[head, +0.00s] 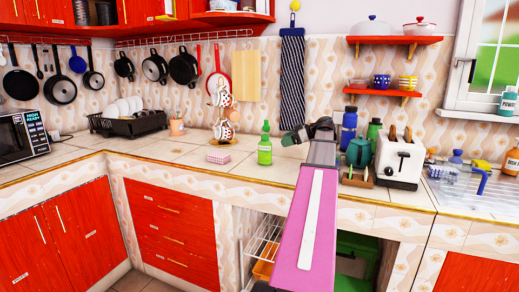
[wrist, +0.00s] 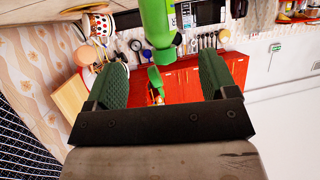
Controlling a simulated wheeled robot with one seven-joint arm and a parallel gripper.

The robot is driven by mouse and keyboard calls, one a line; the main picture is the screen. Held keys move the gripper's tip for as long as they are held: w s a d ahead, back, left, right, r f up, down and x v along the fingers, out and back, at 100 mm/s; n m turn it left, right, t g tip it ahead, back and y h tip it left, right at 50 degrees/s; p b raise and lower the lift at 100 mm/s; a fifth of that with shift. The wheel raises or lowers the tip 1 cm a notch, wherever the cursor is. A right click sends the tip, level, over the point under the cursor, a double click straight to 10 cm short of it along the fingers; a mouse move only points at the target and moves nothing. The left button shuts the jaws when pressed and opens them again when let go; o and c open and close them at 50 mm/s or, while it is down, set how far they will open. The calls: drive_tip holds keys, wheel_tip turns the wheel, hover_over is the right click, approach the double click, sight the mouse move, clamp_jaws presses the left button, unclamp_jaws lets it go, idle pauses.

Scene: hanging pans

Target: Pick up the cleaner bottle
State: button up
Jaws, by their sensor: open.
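A green bottle (head: 264,145) with a green spout, which looks like the cleaner bottle, stands upright on the tiled counter in the head view. My gripper (head: 295,137) is just right of it, at about the height of its upper half. In the wrist view the green bottle (wrist: 157,18) appears upside down at the top, with its spout pointing down between my two green fingers. My gripper (wrist: 163,60) is open there, with a gap between each finger and the bottle. The bottle's lower end is cut off by the wrist frame.
Bare counter lies in front of the bottle.

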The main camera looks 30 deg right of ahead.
sight(265, 146)
drive_tip(key=x, duration=1.1)
drive_tip(key=shift+d, duration=0.1)
drive_tip(key=c, duration=1.2)
drive_tip(key=shift+r, duration=0.1)
